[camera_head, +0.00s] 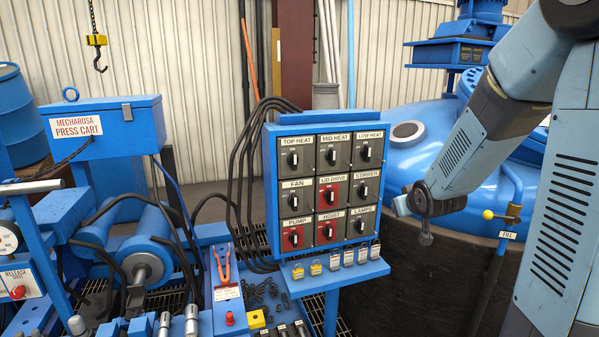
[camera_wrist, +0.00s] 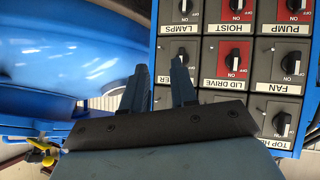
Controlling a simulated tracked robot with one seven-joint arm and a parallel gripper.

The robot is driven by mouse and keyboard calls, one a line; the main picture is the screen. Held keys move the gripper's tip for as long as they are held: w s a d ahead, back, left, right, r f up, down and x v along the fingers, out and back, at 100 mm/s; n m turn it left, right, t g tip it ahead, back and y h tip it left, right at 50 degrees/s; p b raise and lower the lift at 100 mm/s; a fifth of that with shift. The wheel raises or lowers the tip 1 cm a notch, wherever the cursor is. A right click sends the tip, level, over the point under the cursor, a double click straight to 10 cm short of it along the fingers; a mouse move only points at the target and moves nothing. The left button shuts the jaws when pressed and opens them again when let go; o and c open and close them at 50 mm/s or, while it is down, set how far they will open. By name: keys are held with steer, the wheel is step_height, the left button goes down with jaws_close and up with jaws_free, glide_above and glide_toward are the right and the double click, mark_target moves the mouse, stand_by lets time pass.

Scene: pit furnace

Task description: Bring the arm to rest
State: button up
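My gripper (camera_wrist: 158,72) shows in the wrist view with its two dark fingers apart and nothing between them. In the head view my arm comes in from the upper right and bends down. Its dark end (camera_head: 425,234) hangs right of the switch panel (camera_head: 268,227), in front of the blue vessel. The fingers are too small there to make out. The panel also shows in the wrist view (camera_wrist: 254,101), beyond the fingers and to their right. I cannot tell the exact gap, but no contact shows.
The blue vessel (camera_head: 411,163) stands behind my arm. A lever with a yellow knob (camera_head: 488,214) and a FILL label are right of my gripper.

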steer(key=s+a+r+m+g, duration=0.1)
steer(key=s+r+g, duration=0.1)
steer(key=s, duration=0.8)
steer(key=s+a+r+m+g, duration=0.1)
steer(key=s+r, duration=0.4)
steer(key=s, duration=0.5)
steer(key=s+a+r+g, duration=0.2)
steer(key=s+r, duration=0.2)
steer(key=s, duration=0.6)
steer(key=shift+a+r+m+g, duration=0.15)
steer(key=shift+a+m+g, duration=0.15)
steer(key=shift+a+m, duration=0.1)
steer(key=shift+s, duration=0.1)
